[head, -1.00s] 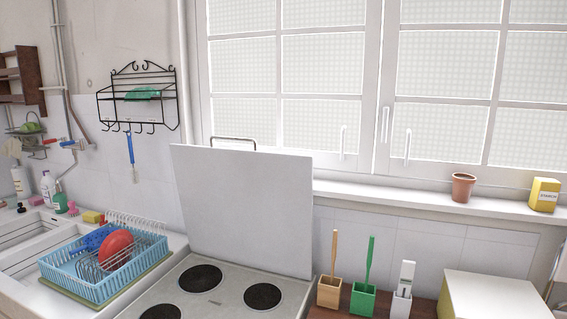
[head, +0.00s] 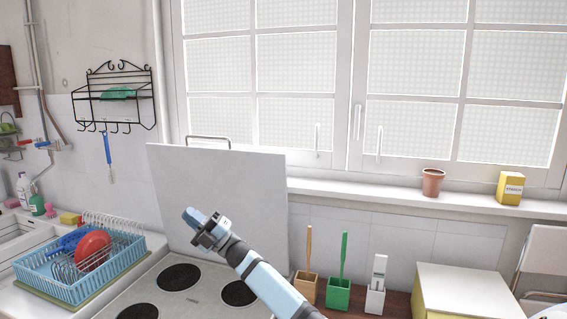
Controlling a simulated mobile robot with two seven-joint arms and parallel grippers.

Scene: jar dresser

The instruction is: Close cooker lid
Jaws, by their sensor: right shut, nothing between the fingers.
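The white cooker lid (head: 222,180) stands upright at the back of the cooker, with a metal handle (head: 208,139) along its top edge. The cooker top (head: 200,305) below it is bare, with several dark round hotplates (head: 179,277). My right gripper (head: 192,219) is in front of the lid, over the cooker, pointing up and left. It is shut and empty. It covers a small part of the lid; I cannot tell how far it is from the lid's face. My left gripper is not in view.
A blue dish rack (head: 75,283) with a red bowl (head: 93,250) stands left of the cooker. Small holders with brushes (head: 338,291) stand to the right. A terracotta pot (head: 432,182) and a yellow box (head: 511,188) sit on the windowsill.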

